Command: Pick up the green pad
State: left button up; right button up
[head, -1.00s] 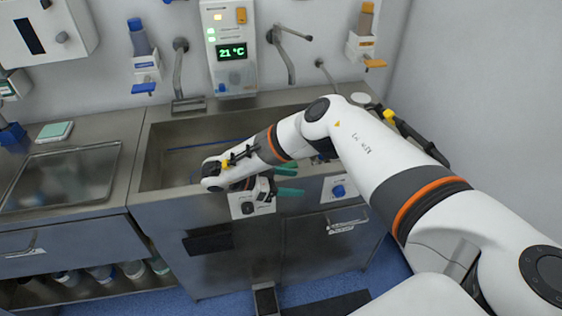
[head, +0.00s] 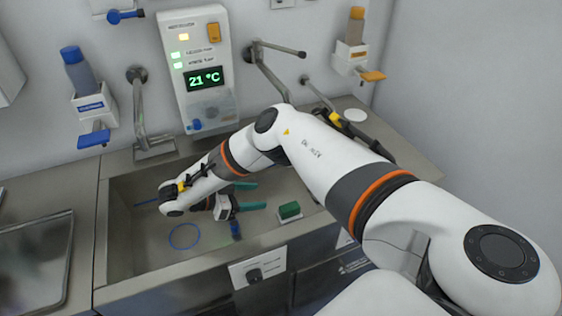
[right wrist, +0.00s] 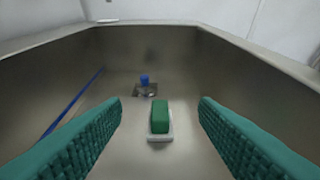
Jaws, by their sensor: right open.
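The green pad (head: 289,210) is a small block on a pale tray (head: 291,219) inside the metal sink. In the right wrist view the pad (right wrist: 160,116) lies centred ahead, its long side pointing away, on the white tray (right wrist: 160,138). My right gripper (head: 257,196) has teal ribbed fingers, spread wide and empty. It is over the sink, to the left of the pad in the head view. In the right wrist view the fingers (right wrist: 160,103) stand to either side of the line to the pad, apart from it. My left gripper is not in view.
The steel sink walls (right wrist: 235,60) surround the pad. A blue knob-like piece (right wrist: 145,79) stands behind it. A blue rod (right wrist: 75,105) lies along the left. A blue ring (head: 184,236) is on the sink floor. Taps (head: 140,110) and a 21 °C panel (head: 205,80) are behind.

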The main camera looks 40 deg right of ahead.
jog(key=b, duration=0.4)
send_near(289, 207)
jog(key=shift+w+a+r, duration=0.1)
jog(key=shift+a+r, duration=0.45)
jog(key=shift+a, duration=0.2)
jog(key=shift+d+f, duration=0.15)
jog(key=shift+d, duration=0.05)
jog(key=x, duration=0.6)
jog(key=shift+b+x, duration=0.4)
jog(key=shift+x, duration=2.5)
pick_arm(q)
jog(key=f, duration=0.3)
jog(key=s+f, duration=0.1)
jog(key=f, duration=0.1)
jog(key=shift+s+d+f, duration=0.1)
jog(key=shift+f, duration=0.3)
pick_arm(e)
jog(key=shift+w+a+f, duration=0.1)
jog(key=shift+f, duration=0.05)
jog(key=c, duration=1.1)
